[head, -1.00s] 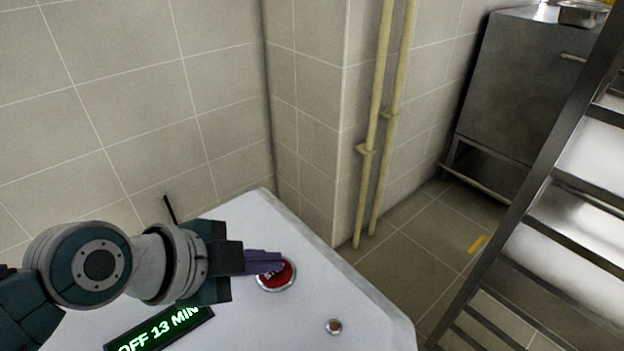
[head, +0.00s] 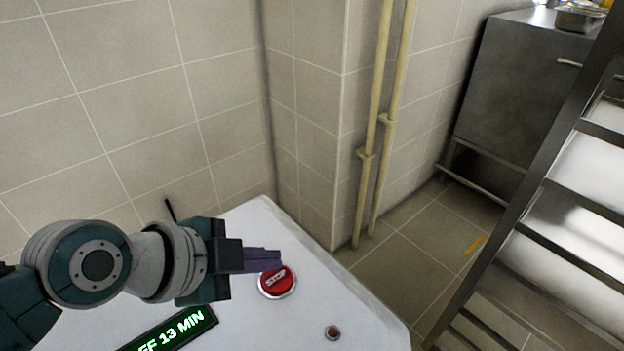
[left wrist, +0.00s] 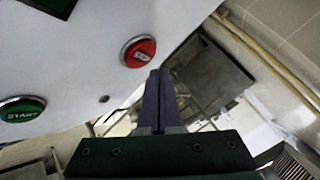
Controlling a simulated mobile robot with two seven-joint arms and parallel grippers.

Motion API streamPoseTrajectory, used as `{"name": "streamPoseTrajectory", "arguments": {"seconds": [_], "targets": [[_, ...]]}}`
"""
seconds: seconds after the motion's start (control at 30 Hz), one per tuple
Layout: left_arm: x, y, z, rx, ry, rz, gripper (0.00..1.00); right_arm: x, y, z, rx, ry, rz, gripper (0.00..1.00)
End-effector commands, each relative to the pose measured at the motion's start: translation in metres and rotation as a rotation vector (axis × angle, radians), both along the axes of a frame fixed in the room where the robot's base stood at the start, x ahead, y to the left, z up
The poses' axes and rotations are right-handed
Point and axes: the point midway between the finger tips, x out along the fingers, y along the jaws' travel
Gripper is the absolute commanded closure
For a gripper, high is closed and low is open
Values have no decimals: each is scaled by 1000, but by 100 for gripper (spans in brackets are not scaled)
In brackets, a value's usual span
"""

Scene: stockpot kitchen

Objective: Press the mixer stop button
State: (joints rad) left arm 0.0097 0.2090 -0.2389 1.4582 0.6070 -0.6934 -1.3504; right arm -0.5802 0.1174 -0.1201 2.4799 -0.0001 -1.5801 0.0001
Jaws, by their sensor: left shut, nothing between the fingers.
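The mixer stop button (head: 276,281) is a round red button marked STOP with a pale ring, on the white top of the mixer housing (head: 310,300). My left gripper (head: 278,259) is shut and empty, its purple fingertips at the button's upper left edge in the head view. In the left wrist view the stop button (left wrist: 138,52) shows just above and left of the fingertips (left wrist: 159,75), with its whole face uncovered and a small gap in the picture. I cannot tell whether they touch. My right gripper is not in view.
A green START button (left wrist: 21,109) shows in the left wrist view. A display reading OFF 13 MIN (head: 170,332) and a small red-brown knob (head: 332,332) are on the housing. Pipes (head: 376,130), a metal rack (head: 530,210) and a steel cabinet (head: 510,90) stand to the right.

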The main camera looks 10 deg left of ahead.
Motion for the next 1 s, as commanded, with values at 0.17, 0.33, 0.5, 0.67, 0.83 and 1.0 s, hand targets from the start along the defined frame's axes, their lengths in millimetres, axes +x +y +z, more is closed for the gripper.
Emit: {"name": "streamPoseTrajectory", "arguments": {"seconds": [0.17,0.33,0.5,0.67,0.83,1.0], "targets": [[0,1,25,2,-2,0,100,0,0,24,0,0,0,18],[0,0,40,1,-1,0,100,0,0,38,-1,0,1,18],[0,0,40,0,-1,1,100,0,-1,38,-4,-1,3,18],[0,0,39,0,-1,1,100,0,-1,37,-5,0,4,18],[0,0,39,0,-1,1,100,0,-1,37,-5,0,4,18],[0,0,39,0,-1,1,100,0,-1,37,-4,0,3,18]]}}
